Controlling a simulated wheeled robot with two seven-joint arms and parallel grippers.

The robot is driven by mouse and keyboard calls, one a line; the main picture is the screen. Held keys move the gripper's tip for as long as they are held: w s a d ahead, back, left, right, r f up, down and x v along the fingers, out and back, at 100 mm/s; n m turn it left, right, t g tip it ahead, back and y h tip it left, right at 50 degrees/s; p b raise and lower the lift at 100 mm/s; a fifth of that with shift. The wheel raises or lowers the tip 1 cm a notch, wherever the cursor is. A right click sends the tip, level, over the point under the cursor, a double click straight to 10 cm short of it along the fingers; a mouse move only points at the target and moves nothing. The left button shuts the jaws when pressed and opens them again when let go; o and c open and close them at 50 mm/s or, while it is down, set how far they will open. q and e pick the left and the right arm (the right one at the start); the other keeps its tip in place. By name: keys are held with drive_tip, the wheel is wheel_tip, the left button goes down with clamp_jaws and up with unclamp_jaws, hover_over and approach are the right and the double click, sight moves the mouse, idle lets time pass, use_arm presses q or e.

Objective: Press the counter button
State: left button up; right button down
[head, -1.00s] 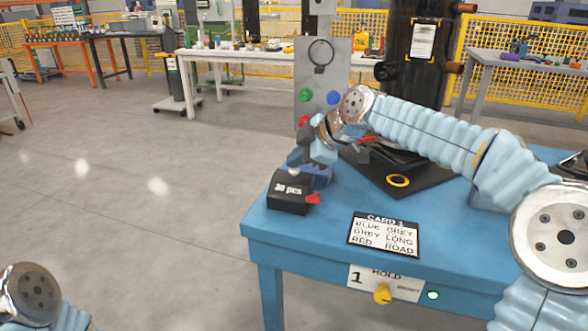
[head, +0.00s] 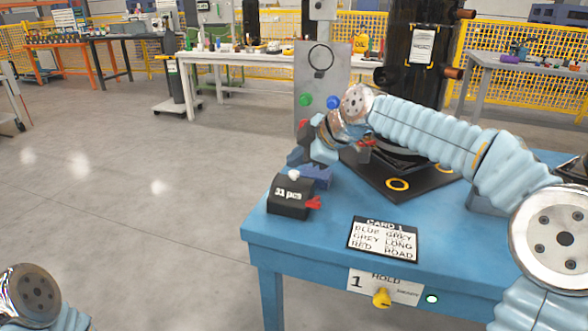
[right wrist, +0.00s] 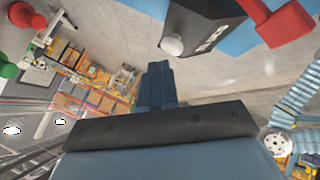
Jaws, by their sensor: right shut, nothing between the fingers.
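The counter (head: 290,197) is a black box at the blue table's left edge, with a display reading "31 pcs". Its white round button (head: 293,175) is on top, and a red lever (head: 314,202) is at its right side. My right gripper (head: 295,159) is shut and empty, just above and behind the button. In the right wrist view, the shut fingers (right wrist: 157,82) point toward the white button (right wrist: 172,45) on the counter (right wrist: 203,22), with a visible gap between them. The red lever shows there too (right wrist: 279,22). My left gripper is out of view.
A card (head: 384,238) lies on the blue table (head: 320,240). A grey panel with coloured buttons (head: 322,75) and a black plate (head: 425,186) stand farther back. Open floor lies left of the table.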

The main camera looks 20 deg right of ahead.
drive_tip(key=shift+r, duration=0.3)
wheel_tip(320, 180, up, 5)
drive_tip(key=p, duration=0.3)
drive_tip(key=shift+f+p, duration=0.2)
drive_tip(key=shift+p, duration=0.2)
idle(2.2)
wheel_tip(320, 180, up, 4)
drive_tip(key=shift+f+p, duration=0.1)
drive_tip(key=shift+p, duration=0.65)
drive_tip(key=b, duration=0.6)
hover_over(297, 174)
wheel_tip(297, 174, down, 7)
drive_tip(key=shift+f, duration=0.15)
drive_tip(key=shift+f+b, duration=0.7)
drive_tip(key=shift+b, duration=0.05)
